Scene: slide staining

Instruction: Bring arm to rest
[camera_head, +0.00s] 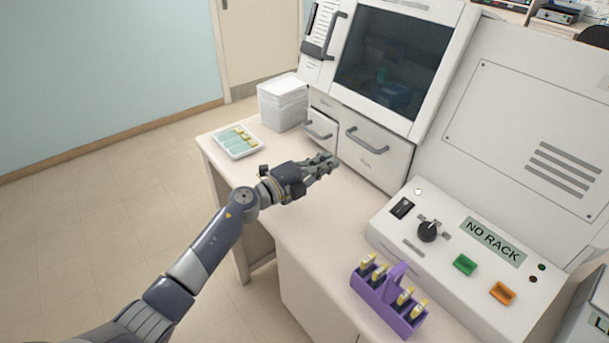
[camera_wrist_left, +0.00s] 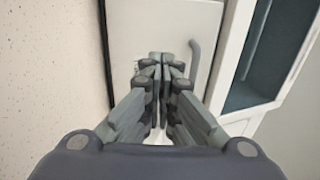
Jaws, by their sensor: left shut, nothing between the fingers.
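My left arm reaches in from the lower left in the head view. My left gripper (camera_head: 326,163) is over the white bench, in front of the staining machine's lower drawers. It is shut and holds nothing. In the left wrist view the fingers (camera_wrist_left: 162,62) meet, pointing towards a white drawer front (camera_wrist_left: 150,25) with a grey handle. I cannot tell the exact gap between the fingertips and the drawer. My right gripper does not show.
The white machine (camera_head: 490,100) stands behind the bench (camera_head: 285,235). A purple rack (camera_head: 372,293) with yellow-capped slides stands at the front right, beside the "NO RACK" control panel (camera_head: 493,240).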

